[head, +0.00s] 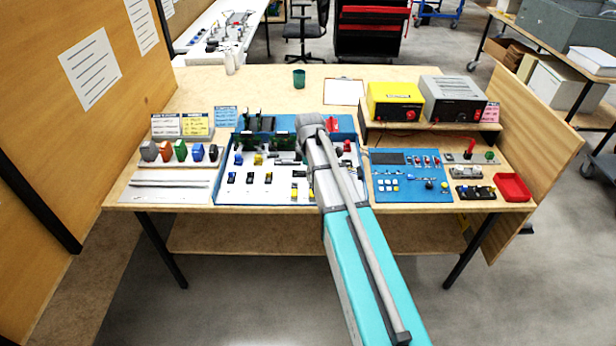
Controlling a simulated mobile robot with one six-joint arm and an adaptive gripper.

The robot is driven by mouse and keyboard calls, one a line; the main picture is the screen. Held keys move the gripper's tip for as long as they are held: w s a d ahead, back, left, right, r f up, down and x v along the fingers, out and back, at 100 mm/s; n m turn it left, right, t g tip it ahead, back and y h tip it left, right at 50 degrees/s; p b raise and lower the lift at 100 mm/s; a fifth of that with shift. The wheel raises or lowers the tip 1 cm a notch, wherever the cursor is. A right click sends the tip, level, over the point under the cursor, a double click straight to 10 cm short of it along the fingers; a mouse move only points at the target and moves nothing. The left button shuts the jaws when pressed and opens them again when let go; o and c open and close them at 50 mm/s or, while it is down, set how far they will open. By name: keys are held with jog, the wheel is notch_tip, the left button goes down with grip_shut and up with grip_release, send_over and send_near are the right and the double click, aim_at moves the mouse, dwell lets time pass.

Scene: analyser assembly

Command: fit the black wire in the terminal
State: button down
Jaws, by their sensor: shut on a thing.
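My arm reaches from the bottom of the head view over the table to the blue-edged board in the middle. My gripper (303,152) is small and mostly hidden behind my wrist, low over the board's white panel (233,191). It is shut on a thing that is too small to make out. I cannot pick out the black wire. The panel bears several small black, yellow and blue parts; which one is the terminal is too small to tell. Long thin grey strands (170,184) lie on a white sheet at the left.
A yellow box (395,101) and a grey box (452,100) stand on a shelf at the back right. A blue mat (411,190) with small parts and a red tray (512,187) are at the right. Coloured blocks stand at the left. The table's back is mostly clear around a green cup (299,79).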

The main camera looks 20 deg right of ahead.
jog(key=shift+w+d+f+b, duration=0.45)
jog(key=shift+w+f+b, duration=0.05)
jog(key=shift+w, duration=0.35)
jog(key=shift+w+d+f+b, duration=0.45)
jog(key=shift+w+f, duration=0.1)
jog(key=shift+w, duration=0.25)
jog(key=shift+w+d+f+b, duration=0.4)
jog(key=shift+w+f+b, duration=0.1)
jog(key=shift+w, duration=0.35)
jog(key=shift+f, duration=0.1)
jog(key=shift+f+b, duration=1.35)
jog(key=shift+b, duration=0.1)
jog(key=shift+f+b, duration=1.15)
jog(key=c, duration=0.5)
grip_release()
jog(key=shift+c, duration=0.2)
jog(key=o, duration=0.3)
